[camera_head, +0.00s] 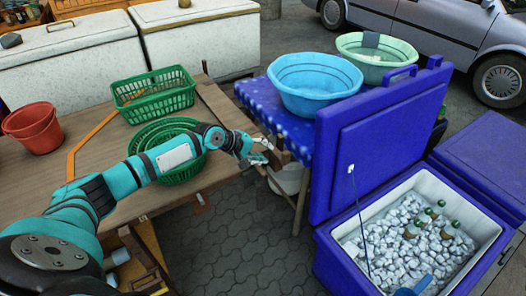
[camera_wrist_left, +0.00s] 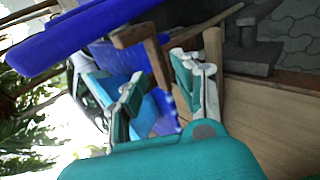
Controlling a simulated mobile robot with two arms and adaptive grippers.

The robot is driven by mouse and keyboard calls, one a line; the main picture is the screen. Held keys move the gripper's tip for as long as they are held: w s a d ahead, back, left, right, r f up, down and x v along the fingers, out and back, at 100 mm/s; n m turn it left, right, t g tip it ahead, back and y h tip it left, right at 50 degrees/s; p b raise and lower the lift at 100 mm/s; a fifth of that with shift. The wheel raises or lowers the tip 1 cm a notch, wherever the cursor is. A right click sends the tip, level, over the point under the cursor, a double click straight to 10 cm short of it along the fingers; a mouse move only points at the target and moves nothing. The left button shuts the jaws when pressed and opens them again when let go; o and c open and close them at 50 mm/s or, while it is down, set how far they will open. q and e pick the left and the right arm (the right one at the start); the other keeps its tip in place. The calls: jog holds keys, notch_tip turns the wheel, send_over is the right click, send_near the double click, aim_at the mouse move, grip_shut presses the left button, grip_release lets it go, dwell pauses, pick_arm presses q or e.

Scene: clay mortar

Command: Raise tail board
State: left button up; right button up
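My left gripper (camera_head: 262,152) is at the right end of a flat wooden cart bed (camera_head: 92,165), beside its corner. In the left wrist view the fingers of the left gripper (camera_wrist_left: 160,72) are spread apart. A brown wooden bar (camera_wrist_left: 128,36) with a bent end shows in line with the gap between them; I cannot tell whether they touch it. A wooden board (camera_head: 222,108) runs along the cart's right edge, low and roughly level with the bed. I cannot tell for certain which piece is the tail board. My right gripper is not in view.
A blue-clothed table (camera_head: 262,102) with basins (camera_head: 314,84) is close beyond the gripper. An open blue cooler (camera_head: 325,240) of ice stands right. Paved floor (camera_head: 235,235) is clear between.

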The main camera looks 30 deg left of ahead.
pick_arm(q)
jog(key=shift+o, duration=0.3)
jog(key=shift+s+a, duration=0.1)
jog(key=shift+s+a+r, duration=0.15)
jog(key=shift+s+r, duration=0.05)
jog(key=shift+r, duration=0.05)
jog(key=v, duration=1.1)
jog(key=shift+r, duration=0.1)
